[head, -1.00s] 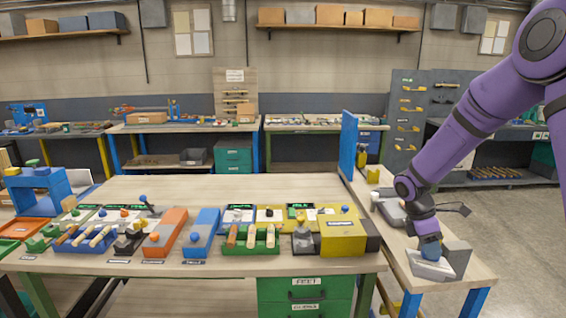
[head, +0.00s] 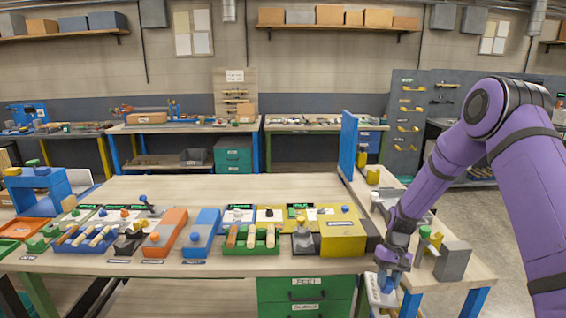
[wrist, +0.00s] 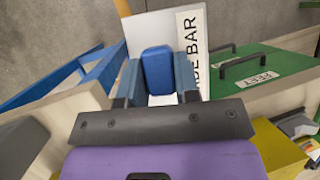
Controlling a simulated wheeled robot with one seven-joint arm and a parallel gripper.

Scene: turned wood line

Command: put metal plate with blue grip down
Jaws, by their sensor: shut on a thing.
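My gripper (head: 386,276) is low in front of the left end of the right-hand bench, in the head view. In the wrist view its two fingers (wrist: 158,78) are shut on the blue grip (wrist: 158,66) from both sides. The pale metal plate (wrist: 145,30) lies beyond the grip, with a white label partly readable as "DE BAR". In the head view the plate (head: 374,290) is tilted and partly covered by my gripper. I cannot tell whether it touches anything below.
A grey block (head: 453,261) and a green-topped piece (head: 425,238) stand on the right-hand bench (head: 475,274). The main table (head: 150,268) carries trays, orange and blue blocks and a yellow box (head: 343,237). A green drawer unit (head: 305,292) is beneath it.

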